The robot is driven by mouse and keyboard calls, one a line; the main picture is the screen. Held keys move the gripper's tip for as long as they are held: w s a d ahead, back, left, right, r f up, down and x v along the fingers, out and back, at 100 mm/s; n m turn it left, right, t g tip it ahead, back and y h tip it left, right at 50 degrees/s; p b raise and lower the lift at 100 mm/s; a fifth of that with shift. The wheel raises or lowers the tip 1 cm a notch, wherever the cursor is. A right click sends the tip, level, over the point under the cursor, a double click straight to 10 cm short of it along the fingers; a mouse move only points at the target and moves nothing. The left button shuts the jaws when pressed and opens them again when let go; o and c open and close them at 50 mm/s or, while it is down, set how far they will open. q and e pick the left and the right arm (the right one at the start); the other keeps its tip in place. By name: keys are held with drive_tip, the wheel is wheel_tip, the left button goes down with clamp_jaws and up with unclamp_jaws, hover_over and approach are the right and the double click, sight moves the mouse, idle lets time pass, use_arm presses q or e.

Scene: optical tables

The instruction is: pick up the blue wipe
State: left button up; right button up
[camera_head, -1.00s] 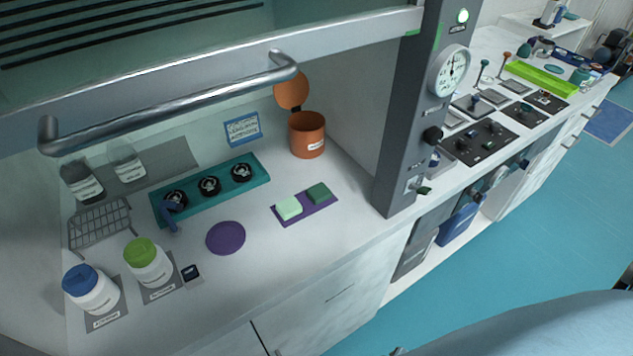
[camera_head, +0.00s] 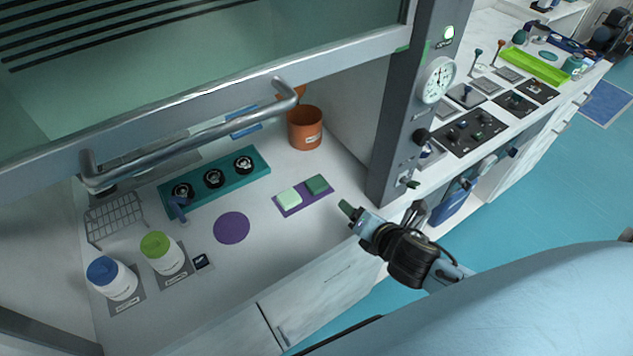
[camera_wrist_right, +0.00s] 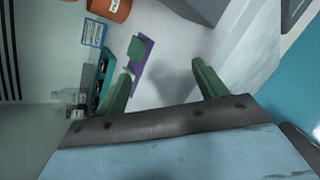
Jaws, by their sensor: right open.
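Two small pads lie side by side on a purple mat (camera_head: 279,207) in the hood: a pale mint one (camera_head: 289,197) and a dark green one (camera_head: 317,184). Neither looks clearly blue, so I cannot tell which is the blue wipe. My right gripper (camera_head: 365,215) is at the hood's front edge, right of and nearer than the mat. In the right wrist view its green fingers (camera_wrist_right: 162,72) are spread with nothing between them. The dark green pad (camera_wrist_right: 137,47) shows beyond the left finger, which partly hides the pale pad. My left gripper is not in view.
A teal rack (camera_head: 262,170), a purple disc (camera_head: 231,228) and an orange bin (camera_head: 305,128) stand around the mat. White bottles with blue (camera_head: 101,269) and green (camera_head: 155,245) caps are at left. The sash handle (camera_head: 190,145) hangs above; the hood post (camera_head: 397,150) is at right.

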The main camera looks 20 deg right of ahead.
drive_tip(key=n, duration=0.2)
drive_tip(key=w+n+t+y, duration=0.1)
drive_tip(key=n, duration=0.1)
drive_tip(key=r+n, duration=0.1)
drive_tip(key=n, duration=0.2)
drive_tip(key=shift+w+y, duration=0.4)
drive_tip(key=n, duration=0.4)
drive_tip(key=shift+w+a+r+t+y, duration=0.1)
drive_tip(key=shift+w+t+y, duration=0.2)
drive_tip(key=shift+y, duration=0.1)
drive_tip(key=shift+w+n, duration=0.15)
drive_tip(key=shift+n, duration=0.15)
approach(317, 183)
drive_tip(key=w, duration=0.1)
drive_tip(key=w+f, duration=0.1)
drive_tip(key=w, duration=0.1)
drive_tip(key=shift+d+f, duration=0.15)
drive_tip(key=shift+d, duration=0.1)
drive_tip(key=shift+a+b+x, duration=0.2)
drive_tip(key=shift+a+x, duration=0.05)
drive_tip(key=shift+x, duration=1.15)
drive_tip(key=shift+a+b+x, duration=0.15)
drive_tip(key=shift+a+x, duration=0.05)
drive_tip(key=shift+x, duration=1.2)
drive_tip(key=shift+s, duration=0.1)
drive_tip(key=shift+c, duration=0.3)
drive_tip(key=c, duration=1)
